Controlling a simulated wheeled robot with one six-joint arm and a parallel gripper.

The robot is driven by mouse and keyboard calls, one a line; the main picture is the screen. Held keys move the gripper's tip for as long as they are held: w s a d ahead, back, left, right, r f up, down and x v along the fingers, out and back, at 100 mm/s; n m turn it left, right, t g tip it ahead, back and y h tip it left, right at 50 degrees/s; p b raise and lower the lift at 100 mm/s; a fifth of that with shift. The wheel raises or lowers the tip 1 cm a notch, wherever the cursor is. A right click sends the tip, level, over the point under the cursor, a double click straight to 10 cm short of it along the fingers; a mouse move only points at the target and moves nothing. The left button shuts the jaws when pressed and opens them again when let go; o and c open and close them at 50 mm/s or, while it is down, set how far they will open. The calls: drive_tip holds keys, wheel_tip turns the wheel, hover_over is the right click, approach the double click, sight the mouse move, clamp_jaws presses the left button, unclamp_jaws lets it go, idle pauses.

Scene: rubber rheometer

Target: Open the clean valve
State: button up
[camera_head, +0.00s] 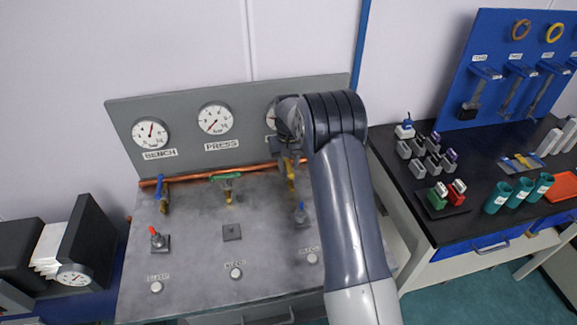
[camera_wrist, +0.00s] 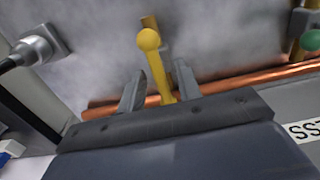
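The valve with the yellow handle (camera_head: 291,175) sits on the copper pipe at the right of the grey panel, below the third gauge (camera_head: 271,118). My arm covers that gauge's label, so I cannot read which valve is the clean one. My gripper (camera_head: 288,155) is at the yellow handle. In the wrist view the yellow handle (camera_wrist: 149,42), with its round knob, stands between the two fingers of my gripper (camera_wrist: 160,75). The fingers are apart, with visible gaps beside the handle. The handle's lower end is hidden behind my gripper body.
A blue-handled valve (camera_head: 162,188) and a green-handled valve (camera_head: 226,177) sit left along the copper pipe (camera_head: 255,167). Red (camera_head: 157,239) and blue (camera_head: 301,213) levers stand on the panel below. A black bench (camera_head: 455,220) with small blocks and cups is at the right.

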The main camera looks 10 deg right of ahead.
sight(289, 165)
wheel_tip(289, 165, up, 10)
drive_tip(key=b, duration=0.1)
drive_tip(key=shift+f, duration=0.1)
idle(0.3)
wheel_tip(289, 165, down, 10)
drive_tip(key=shift+f+p, duration=0.15)
drive_tip(key=shift+p, duration=0.55)
drive_tip(key=shift+f, duration=0.15)
drive_tip(key=shift+m, duration=0.4)
drive_tip(key=shift+f, duration=0.1)
